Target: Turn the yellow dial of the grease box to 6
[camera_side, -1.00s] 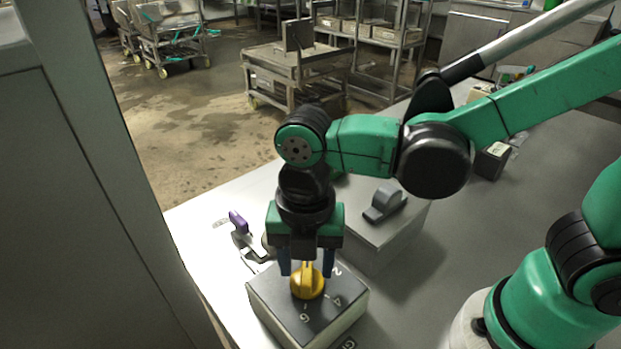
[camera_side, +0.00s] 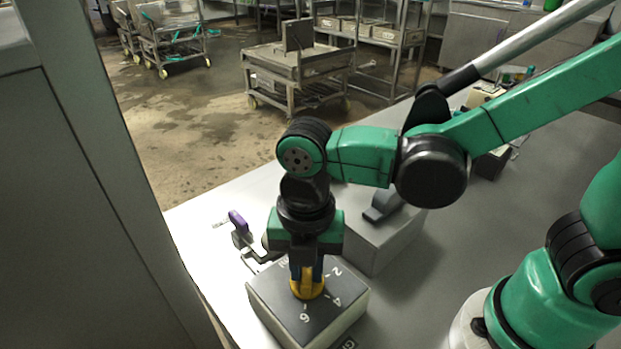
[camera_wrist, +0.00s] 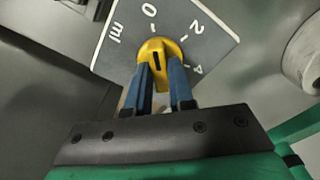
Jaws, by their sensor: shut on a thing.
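The grease box (camera_side: 272,293) sits on the table, with a dark top plate and white numbers. The side view shows 2, 4 and 6 around its yellow dial (camera_side: 307,291). In the wrist view the dial (camera_wrist: 158,47) carries a short black line, which appears to point towards the 0. There the plate (camera_wrist: 118,53) shows 0, 2, 4 and "ml"; the 6 is hidden. My gripper (camera_side: 307,272) points straight down over the dial, its blue fingers shut on the dial's raised grip. The fingers (camera_wrist: 166,86) cover part of the dial.
A grey block (camera_side: 378,245) with a dark grey handle (camera_side: 383,207) stands close behind the box to the right. A purple-handled clamp (camera_side: 238,221) is at the left table edge. A tall grey panel (camera_side: 75,210) fills the left. The table at right is mostly clear.

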